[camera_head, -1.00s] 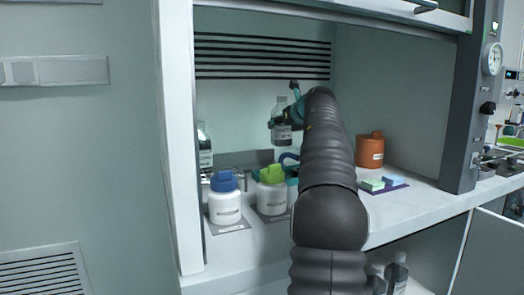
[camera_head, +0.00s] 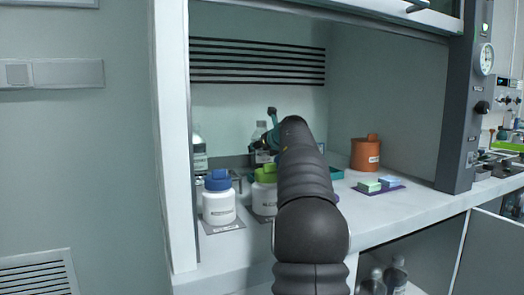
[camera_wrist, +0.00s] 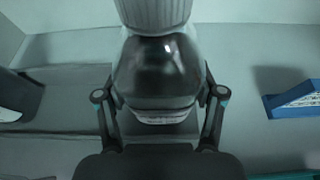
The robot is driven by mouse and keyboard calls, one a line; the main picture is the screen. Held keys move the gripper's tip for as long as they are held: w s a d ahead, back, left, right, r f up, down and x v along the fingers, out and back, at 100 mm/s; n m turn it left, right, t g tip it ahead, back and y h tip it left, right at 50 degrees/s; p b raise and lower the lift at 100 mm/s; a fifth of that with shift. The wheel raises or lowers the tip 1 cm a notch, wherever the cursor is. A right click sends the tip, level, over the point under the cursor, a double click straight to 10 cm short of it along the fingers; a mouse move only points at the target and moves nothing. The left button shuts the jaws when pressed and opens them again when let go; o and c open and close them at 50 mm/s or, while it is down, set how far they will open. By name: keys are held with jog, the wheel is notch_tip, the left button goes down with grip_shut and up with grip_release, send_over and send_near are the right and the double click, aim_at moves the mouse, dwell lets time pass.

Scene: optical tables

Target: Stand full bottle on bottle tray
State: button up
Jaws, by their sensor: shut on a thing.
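My gripper (camera_wrist: 160,98) is shut on a clear bottle (camera_wrist: 160,68) with dark contents; the wrist view shows a finger on each side of it. In the head view the bottle (camera_head: 261,152) is upright at the back of the hood, partly hidden by my gripper and arm. A similar bottle (camera_head: 200,158) stands at the left, partly behind the hood frame. A grey tray edge (camera_head: 237,179) shows between the two bottles, behind the jars. I cannot tell whether the held bottle touches a surface.
A blue-lidded white jar (camera_head: 219,207) and a green-lidded jar (camera_head: 263,199) stand in front. To the right are an orange container (camera_head: 365,153) and small blocks on a purple mat (camera_head: 378,190). The wrist view shows a blue object (camera_wrist: 292,100) at right. The front right counter is clear.

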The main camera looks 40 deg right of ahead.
jog(key=shift+f, duration=0.1)
jog(key=o, duration=1.5)
jog(key=v, duration=1.2)
